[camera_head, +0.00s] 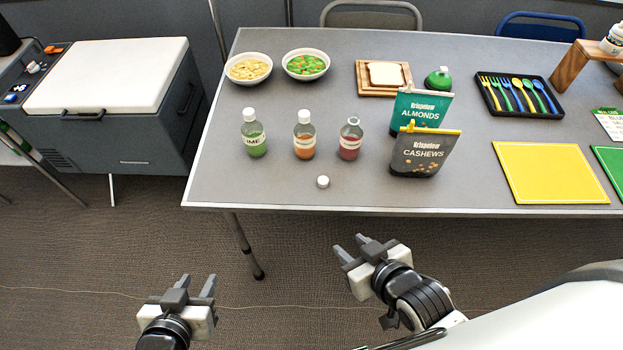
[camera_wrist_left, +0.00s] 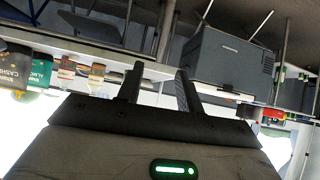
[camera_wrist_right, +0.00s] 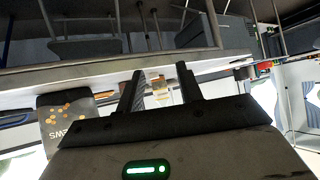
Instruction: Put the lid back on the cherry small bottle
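The cherry small bottle (camera_head: 350,139) stands upright on the table, with dark red contents, a white label and an open top. A small white lid (camera_head: 323,182) lies on the table in front of it, near the front edge. The lime bottle (camera_head: 254,134) and an orange bottle (camera_head: 304,136) stand to its left with white lids on. My left gripper (camera_head: 193,282) is open and empty, below and in front of the table's left end. My right gripper (camera_head: 350,245) is open and empty in front of the table edge, nearer the lid. Both pairs of fingers also show apart in the wrist views.
The almonds bag (camera_head: 420,109) and cashews bag (camera_head: 424,152) stand right of the cherry bottle. Bowls (camera_head: 249,68), a bread board (camera_head: 366,83), a cutlery tray (camera_head: 555,107) and a yellow board (camera_head: 550,172) are on the table (camera_head: 222,175). A cooler (camera_head: 110,80) stands left. The front strip around the lid is clear.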

